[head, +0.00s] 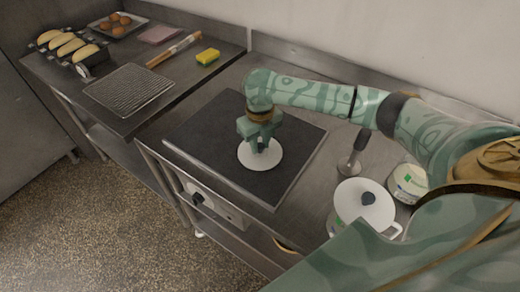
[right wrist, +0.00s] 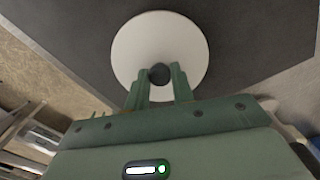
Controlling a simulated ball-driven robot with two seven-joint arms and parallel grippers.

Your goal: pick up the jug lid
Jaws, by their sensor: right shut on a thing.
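The jug lid (head: 273,162) is a white round disc with a dark knob, over the dark flat plate (head: 205,135) of the middle counter. It also shows in the right wrist view (right wrist: 160,35). My right gripper (head: 262,146) comes down from above, with its two green fingers shut on the knob; the fingers show in the right wrist view (right wrist: 159,78) too. I cannot tell whether the lid touches the plate or hangs just above it. My left gripper is not in view.
A white pot with its own dark-knobbed lid (head: 372,203) stands at the right, near a labelled white container (head: 408,184) and a dark-handled tool (head: 354,155).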

